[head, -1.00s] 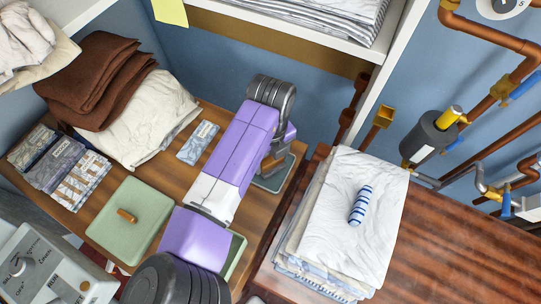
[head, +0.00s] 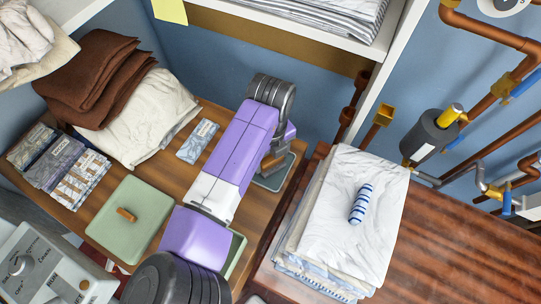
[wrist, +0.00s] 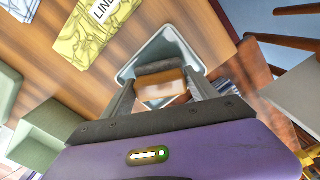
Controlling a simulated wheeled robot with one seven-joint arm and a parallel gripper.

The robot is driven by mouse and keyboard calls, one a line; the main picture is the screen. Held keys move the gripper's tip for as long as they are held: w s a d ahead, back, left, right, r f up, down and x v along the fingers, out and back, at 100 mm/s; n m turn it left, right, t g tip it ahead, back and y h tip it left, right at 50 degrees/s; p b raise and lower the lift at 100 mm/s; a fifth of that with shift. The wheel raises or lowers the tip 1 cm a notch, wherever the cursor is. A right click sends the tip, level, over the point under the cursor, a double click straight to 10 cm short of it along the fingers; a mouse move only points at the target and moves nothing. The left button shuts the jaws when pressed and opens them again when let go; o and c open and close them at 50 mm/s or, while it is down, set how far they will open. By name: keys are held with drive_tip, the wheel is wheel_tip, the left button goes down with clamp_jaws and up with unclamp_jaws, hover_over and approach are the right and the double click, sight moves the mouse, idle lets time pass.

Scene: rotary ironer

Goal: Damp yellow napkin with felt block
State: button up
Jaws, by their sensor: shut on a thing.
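My gripper (wrist: 160,95) is shut on the felt block (wrist: 162,86), which has an orange-brown wooden body and a dark grey felt side. The block is over the pale grey-green tray (wrist: 130,68); I cannot tell whether it touches the inside. In the head view the block (head: 272,159) shows partly behind my gripper, above the tray (head: 275,183). The yellow patterned napkin (wrist: 85,38) with a white label lies on the wooden table in the wrist view, up and left of the tray. My arm hides it in the head view.
A blue-grey labelled napkin (head: 198,141) lies near the back. A green lid (head: 128,214) with a wooden knob, several patterned napkins (head: 58,163) and a cream cloth pile (head: 150,115) are left. A linen stack (head: 350,220) with a striped roll (head: 361,204) stands right.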

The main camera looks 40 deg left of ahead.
drive_tip(key=shift+f, duration=0.45)
idle(1.2)
drive_tip(key=shift+r+p, duration=2.9)
drive_tip(key=shift+r, duration=0.7)
